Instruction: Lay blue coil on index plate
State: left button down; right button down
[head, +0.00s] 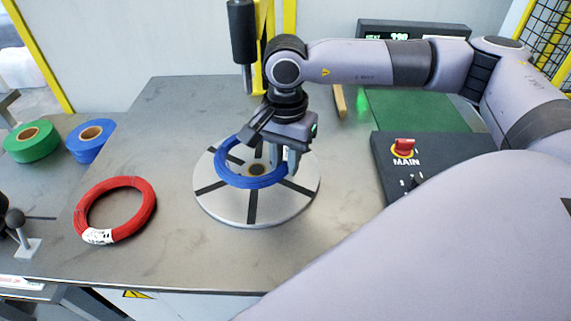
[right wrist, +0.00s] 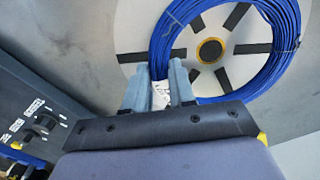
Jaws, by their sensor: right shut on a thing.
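The blue coil (head: 250,182) is a ring of blue wire over the round index plate (head: 225,209), which is light with dark radial strips. In the right wrist view the coil (right wrist: 187,20) rings the plate's yellow-rimmed centre hole but sits off-centre on the plate (right wrist: 130,27). I cannot tell whether the coil touches the plate. My right gripper (head: 289,172) is shut on the coil's near right side. In the right wrist view its fingers (right wrist: 160,85) close at a white label on the coil. My left gripper is not in view.
A red coil (head: 80,213) lies on the table (head: 165,255) left of the plate. Green (head: 33,150) and blue (head: 79,150) tape rolls lie at far left. A control box marked MAIN (head: 388,178) stands right. A dark cylinder (head: 241,30) hangs behind the plate.

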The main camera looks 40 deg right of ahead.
jog(key=shift+w+d+f+p, duration=0.15)
jog(key=shift+w+f+p, duration=0.05)
jog(key=shift+f, duration=0.4)
jog(key=shift+w+d+f+p, duration=0.15)
jog(key=shift+w+f, duration=0.05)
jog(key=shift+f, duration=0.9)
jog(key=shift+f, duration=0.1)
jog(key=c, duration=0.9)
grip_release()
jog(key=shift+c, duration=0.2)
notch_tip(320, 180, up, 11)
jog(key=shift+r, duration=0.1)
jog(key=shift+s+r, duration=0.1)
jog(key=shift+r, duration=0.4)
